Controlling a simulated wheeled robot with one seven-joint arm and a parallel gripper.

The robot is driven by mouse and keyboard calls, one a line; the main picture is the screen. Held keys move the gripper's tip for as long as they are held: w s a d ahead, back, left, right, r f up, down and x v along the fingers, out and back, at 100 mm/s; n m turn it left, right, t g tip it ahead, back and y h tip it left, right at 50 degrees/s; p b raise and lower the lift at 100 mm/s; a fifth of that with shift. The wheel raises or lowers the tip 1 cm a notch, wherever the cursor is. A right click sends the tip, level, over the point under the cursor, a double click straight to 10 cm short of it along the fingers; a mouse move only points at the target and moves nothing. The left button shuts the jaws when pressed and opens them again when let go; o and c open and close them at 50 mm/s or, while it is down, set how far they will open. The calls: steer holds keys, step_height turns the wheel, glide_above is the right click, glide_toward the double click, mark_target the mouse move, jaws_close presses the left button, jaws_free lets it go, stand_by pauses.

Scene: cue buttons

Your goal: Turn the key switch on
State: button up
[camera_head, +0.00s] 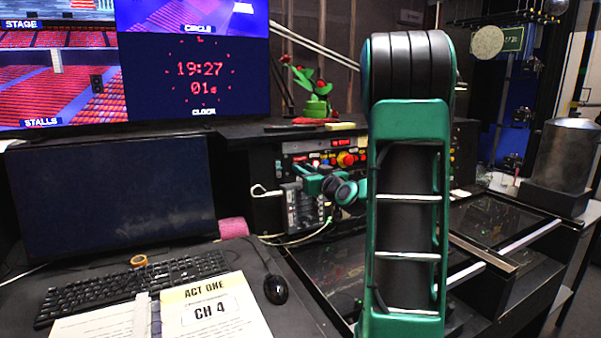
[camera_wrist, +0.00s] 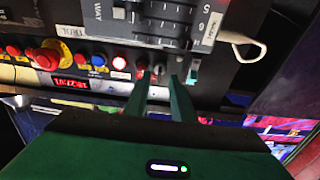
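The control panel (camera_head: 345,158) with cue buttons stands beyond the desk in the head view. My gripper (camera_head: 308,178) is in front of its lower left part, partly hidden by my own arm. In the wrist view, which looks turned over, my gripper (camera_wrist: 160,82) has its two green fingers apart, with tips close to the panel face. A small dark-and-metal piece (camera_wrist: 158,70) shows between the fingertips; it may be the key switch, but it is too small to tell its position. I see no contact with it.
A grey fader box (camera_wrist: 165,18) is mounted beside the fingers. Lit and coloured buttons (camera_wrist: 98,60) and a large red knob (camera_wrist: 47,58) lie to the left. A monitor (camera_head: 110,190) and keyboard (camera_head: 140,283) occupy the desk.

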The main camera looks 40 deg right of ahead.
steer(key=shift+x, duration=0.85)
jaws_close()
